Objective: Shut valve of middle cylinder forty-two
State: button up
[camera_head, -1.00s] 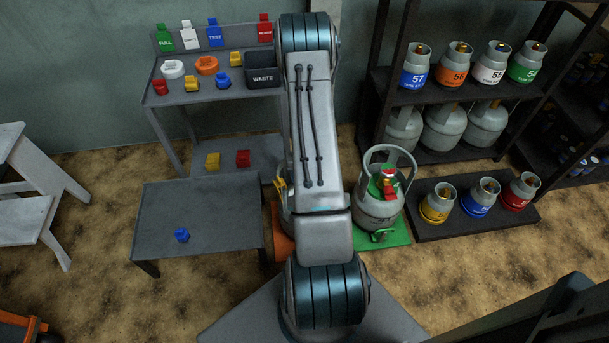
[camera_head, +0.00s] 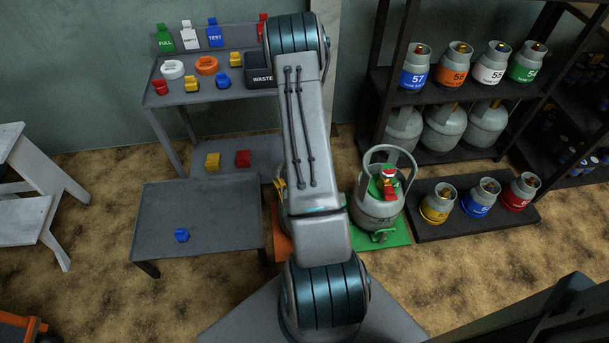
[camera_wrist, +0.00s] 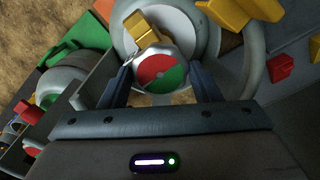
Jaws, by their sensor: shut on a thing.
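In the wrist view, my gripper (camera_wrist: 162,76) has its two dark fingers on either side of a round valve knob (camera_wrist: 161,71) with a red half, a green half and a grey rim. The fingers are shut on the knob. It sits within the grey collar of a cylinder (camera_wrist: 262,45), next to a yellow brass-like block (camera_wrist: 140,30). A yellow piece (camera_wrist: 226,12) is at the collar's upper part. In the head view my arm hides most of this cylinder, which stands by an orange mat (camera_head: 283,245). No number on it is readable.
Another grey cylinder (camera_head: 375,214) stands on a green mat (camera_head: 398,234) just right of my arm. Small cylinders stand on a low dark platform (camera_head: 450,229) and shelves. A low grey table (camera_head: 210,205) with a blue block (camera_head: 181,235) is at left. A workbench stands behind.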

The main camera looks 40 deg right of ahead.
dwell(0.3)
jog(key=o, duration=1)
notch_tip(320, 180, up, 14)
jog(key=p, duration=0.4)
jog(key=a+r+n+t+p, duration=0.15)
jog(key=a+r+p, duration=0.3)
jog(key=r, duration=0.55)
jog(key=a+r+n+p, duration=0.25)
jog(key=a+r, duration=0.25)
jog(key=r, duration=0.5)
jog(key=a+r+n+p, duration=0.2)
jog(key=a+r+p, duration=0.3)
jog(key=r, duration=0.5)
jog(key=s+a+r+n+p, duration=0.2)
jog(key=s+a+r+p, duration=0.1)
jog(key=r, duration=0.4)
jog(key=s+a+r+n+t+p, duration=0.1)
jog(key=s+a+r+n+p, duration=0.1)
jog(key=s+a+r+p, duration=0.2)
jog(key=s+a+r+n+p, duration=0.2)
jog(key=s+a+r+p, duration=0.2)
jog(key=r, duration=0.6)
jog(key=s+a, duration=0.1)
jog(key=s, duration=0.1)
jog(key=shift+s+r, duration=0.3)
jog(key=shift+s, duration=0.05)
